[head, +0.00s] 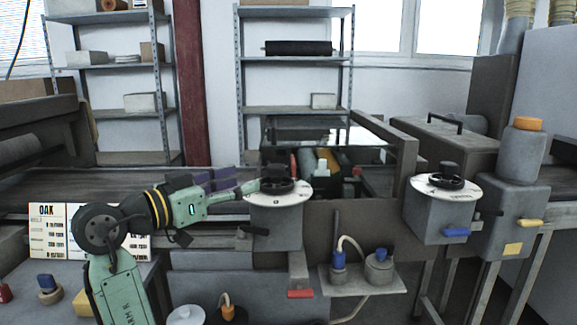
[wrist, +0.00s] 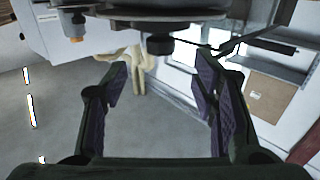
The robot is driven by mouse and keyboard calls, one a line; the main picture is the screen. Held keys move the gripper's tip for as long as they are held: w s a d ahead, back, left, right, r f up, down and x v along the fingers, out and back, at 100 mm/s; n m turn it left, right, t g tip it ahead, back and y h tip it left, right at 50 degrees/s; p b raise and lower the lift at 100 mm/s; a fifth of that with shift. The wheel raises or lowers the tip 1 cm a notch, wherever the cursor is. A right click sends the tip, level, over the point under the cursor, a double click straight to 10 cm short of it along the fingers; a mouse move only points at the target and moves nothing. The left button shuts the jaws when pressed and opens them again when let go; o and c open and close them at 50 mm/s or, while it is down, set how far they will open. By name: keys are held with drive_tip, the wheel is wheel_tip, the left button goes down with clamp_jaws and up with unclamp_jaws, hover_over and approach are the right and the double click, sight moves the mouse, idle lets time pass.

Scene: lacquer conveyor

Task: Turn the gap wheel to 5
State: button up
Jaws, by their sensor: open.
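A dark handwheel (head: 277,186) sits on a pale round dial on top of a grey box (head: 275,228) in the middle of the head view. A second dark handwheel (head: 446,181) sits on a similar dial on a grey box (head: 438,218) to the right. The dial markings are too small to read, and I cannot tell which is the gap wheel. My gripper (head: 247,186) is at the left side of the middle wheel. In the wrist view my gripper (wrist: 160,85) is open and empty, its purple pads apart. A dark disc with a knob (wrist: 160,44) shows beyond and above the fingertips.
Printed cards (head: 47,230), one headed OAK, stand at the left. A blue-handled lever (head: 455,232) and a yellow-handled one (head: 530,222) stick out at the right. A red-handled lever (head: 300,293) and a shelf with cabled plugs (head: 362,278) are below the middle box.

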sight(269, 172)
drive_tip(key=p+x, duration=0.3)
drive_tip(key=x, duration=0.7)
drive_tip(key=shift+w+d, duration=0.15)
drive_tip(key=shift+w, duration=0.1)
drive_tip(key=shift+c, duration=0.3)
drive_tip(key=c, duration=1.1)
